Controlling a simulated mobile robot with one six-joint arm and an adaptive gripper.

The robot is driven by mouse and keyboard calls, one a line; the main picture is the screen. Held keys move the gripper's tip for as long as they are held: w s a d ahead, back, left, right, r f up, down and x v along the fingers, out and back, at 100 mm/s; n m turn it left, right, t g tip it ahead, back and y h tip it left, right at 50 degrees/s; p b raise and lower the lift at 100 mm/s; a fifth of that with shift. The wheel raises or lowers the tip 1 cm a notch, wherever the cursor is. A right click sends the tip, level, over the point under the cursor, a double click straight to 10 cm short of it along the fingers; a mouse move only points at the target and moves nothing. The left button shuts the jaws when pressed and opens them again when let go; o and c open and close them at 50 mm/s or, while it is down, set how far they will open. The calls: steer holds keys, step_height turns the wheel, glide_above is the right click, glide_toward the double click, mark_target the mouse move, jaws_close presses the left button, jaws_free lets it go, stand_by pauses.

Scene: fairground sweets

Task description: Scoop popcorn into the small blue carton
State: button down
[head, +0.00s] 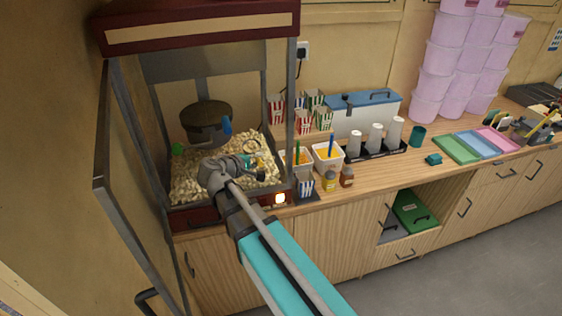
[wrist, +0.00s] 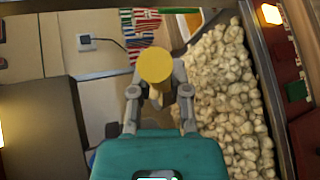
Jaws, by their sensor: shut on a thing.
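My gripper (head: 247,161) is inside the popcorn machine, over the right part of the popcorn (head: 195,183). In the wrist view my gripper (wrist: 158,92) is shut on a yellow handle (wrist: 155,65), seen end-on, which looks like a scoop's handle. The scoop's bowl is mostly hidden, so I cannot tell if it holds popcorn. Popcorn (wrist: 225,95) fills the right side of that view. The small blue-and-white striped carton (head: 305,186) stands upright on a dark stand on the counter, just right of the machine.
The machine's open glass door (head: 118,165) is at left and a dark kettle (head: 206,122) hangs above the popcorn. Blue (head: 227,125) and green (head: 177,149) handles show there. Red and green striped cartons (head: 300,112), sauce bottles (head: 329,181) and tubs (head: 327,157) crowd the counter.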

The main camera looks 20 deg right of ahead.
step_height(320, 180, down, 6)
steer(key=b, duration=0.5)
steer(key=shift+r, duration=0.15)
steer(key=shift+s, duration=0.15)
